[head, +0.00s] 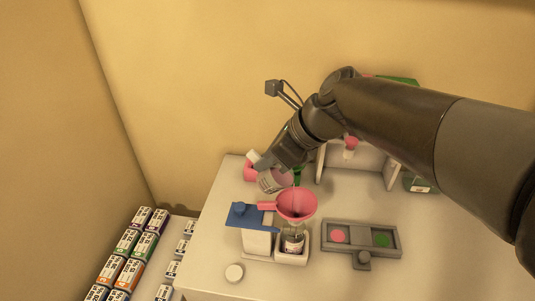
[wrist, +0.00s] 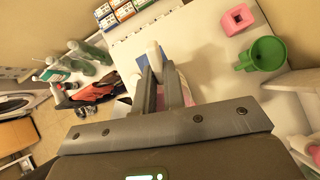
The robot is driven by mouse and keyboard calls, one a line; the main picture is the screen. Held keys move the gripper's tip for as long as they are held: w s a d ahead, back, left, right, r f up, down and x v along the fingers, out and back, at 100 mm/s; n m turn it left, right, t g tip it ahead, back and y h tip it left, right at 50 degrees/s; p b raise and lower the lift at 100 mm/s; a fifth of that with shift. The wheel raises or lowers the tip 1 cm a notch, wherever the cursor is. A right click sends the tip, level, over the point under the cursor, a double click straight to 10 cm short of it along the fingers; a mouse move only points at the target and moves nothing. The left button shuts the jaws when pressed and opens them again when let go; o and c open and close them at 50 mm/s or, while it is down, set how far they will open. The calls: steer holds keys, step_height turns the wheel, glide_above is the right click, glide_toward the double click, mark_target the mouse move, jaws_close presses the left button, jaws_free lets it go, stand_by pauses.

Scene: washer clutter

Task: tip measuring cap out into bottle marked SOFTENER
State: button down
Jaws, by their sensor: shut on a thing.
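My gripper (head: 262,164) is shut on the measuring cap (head: 274,181), a pale, pinkish cup with dark marks on its side. The cap looks tilted, above and left of a pink funnel (head: 297,204). The funnel sits in the mouth of a small labelled bottle (head: 293,244), which stands in a white holder (head: 291,259); its lettering is too small to read. In the wrist view my fingers (wrist: 160,78) point at a white piece (wrist: 153,52), and they hide most of the cap. Whether liquid is flowing cannot be told.
A blue-topped white container (head: 256,238) stands left of the bottle. A grey tray (head: 362,225) with pink and green discs lies right. A pink block (wrist: 238,18) and green funnel (wrist: 262,54) are behind.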

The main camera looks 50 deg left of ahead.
steer(key=shift+w+d+r+g+y, duration=0.1)
steer(key=shift+w+d+g+y, duration=0.1)
steer(key=shift+d+g+y, duration=0.3)
steer(key=shift+w+d+g+y, duration=0.15)
steer(key=shift+g+y, duration=0.05)
steer(key=shift+y, duration=0.5)
steer(key=shift+w+d+r+g+y, duration=0.1)
steer(key=shift+w+d+g+y, duration=0.25)
steer(key=shift+d+g+y, duration=0.45)
steer(key=shift+a+y, duration=0.2)
steer(key=shift+y, duration=0.1)
steer(key=shift+w+d+f+g+y, duration=0.2)
steer(key=shift+d+y, duration=0.15)
steer(key=shift+y, duration=0.2)
steer(key=shift+w+d+f+g+y, duration=0.2)
steer(key=shift+d+y, duration=0.1)
steer(key=shift+y, duration=0.25)
steer(key=shift+w+d+r+g+y, duration=0.15)
steer(key=shift+w+d+g+y, duration=0.2)
steer(key=shift+d+g+y, duration=0.5)
steer(key=shift+a+t, duration=0.2)
steer(key=shift+t, duration=0.05)
